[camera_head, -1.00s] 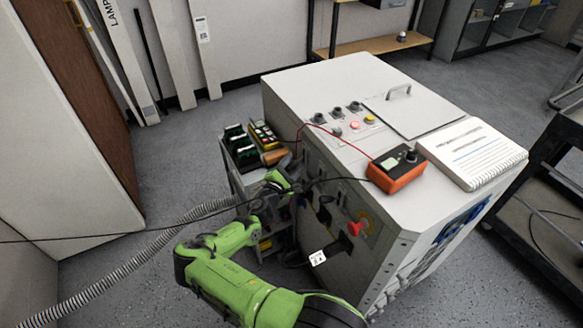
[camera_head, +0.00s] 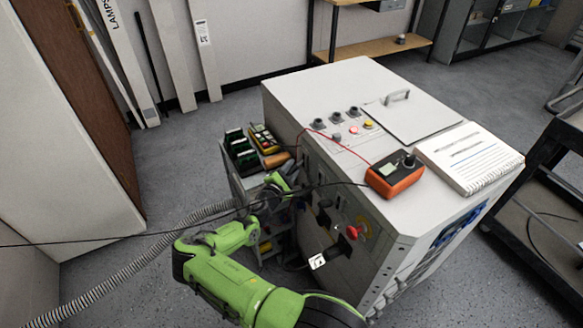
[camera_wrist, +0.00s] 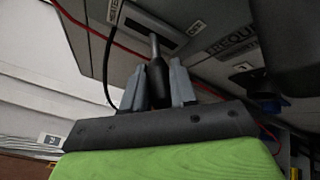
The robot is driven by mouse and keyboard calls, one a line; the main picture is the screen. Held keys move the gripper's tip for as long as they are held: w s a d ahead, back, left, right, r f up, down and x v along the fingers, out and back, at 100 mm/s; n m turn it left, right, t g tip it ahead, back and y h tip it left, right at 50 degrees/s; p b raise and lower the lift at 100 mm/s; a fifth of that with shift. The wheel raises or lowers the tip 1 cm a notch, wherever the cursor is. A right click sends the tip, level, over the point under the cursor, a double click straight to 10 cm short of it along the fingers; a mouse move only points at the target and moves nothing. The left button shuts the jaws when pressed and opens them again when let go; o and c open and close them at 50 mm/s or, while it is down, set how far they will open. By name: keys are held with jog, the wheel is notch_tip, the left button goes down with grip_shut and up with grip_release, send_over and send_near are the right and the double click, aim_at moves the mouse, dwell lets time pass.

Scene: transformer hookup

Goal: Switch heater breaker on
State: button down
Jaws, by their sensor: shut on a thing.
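In the wrist view, a dark handle with a thin grey shaft (camera_wrist: 155,46) stands out of a framed slot (camera_wrist: 152,27) on the cabinet face. It looks like the breaker lever, though the label beside it is only partly readable. My gripper (camera_wrist: 156,72) has its two grey fingers closed around the handle, one on each side. In the head view, my gripper (camera_head: 295,187) is at the left end of the cabinet's front panel. The fingers and lever are too small and covered there to make out.
The pale cabinet (camera_head: 325,85) carries an orange meter (camera_head: 394,176) and a notepad (camera_head: 468,156). A red knob (camera_head: 351,232) sticks out of its front panel. A small cart (camera_head: 233,172) stands close at its left. A black cable and a red wire (camera_wrist: 86,22) run near my gripper.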

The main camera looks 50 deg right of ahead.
jog(key=r+m+y+p, duration=0.1)
jog(key=r+p, duration=0.1)
jog(key=p, duration=0.2)
jog(key=shift+a+y+p, duration=0.2)
jog(key=shift+y+p, duration=0.15)
jog(key=shift+y, duration=0.05)
jog(key=r+m+y+p, duration=0.1)
jog(key=y+p, duration=0.1)
jog(key=p, duration=0.3)
jog(key=shift+w+r+g, duration=0.1)
jog(key=shift+r+g, duration=0.1)
jog(key=shift+g, duration=0.1)
jog(key=y+p, duration=0.1)
jog(key=p, duration=0.1)
jog(key=r+m+y+p, duration=0.1)
jog(key=y+p, duration=0.1)
jog(key=shift+d+r+m+p, duration=0.1)
jog(key=shift+m+p, duration=0.2)
jog(key=shift+p, duration=0.1)
jog(key=shift+d+r+m+y+p, duration=0.15)
jog(key=shift+r+m+y+p, duration=0.2)
jog(key=shift+y+p, duration=0.7)
jog(key=shift+f+p, duration=0.15)
jog(key=shift+p, duration=0.15)
jog(key=c, duration=1)
grip_release()
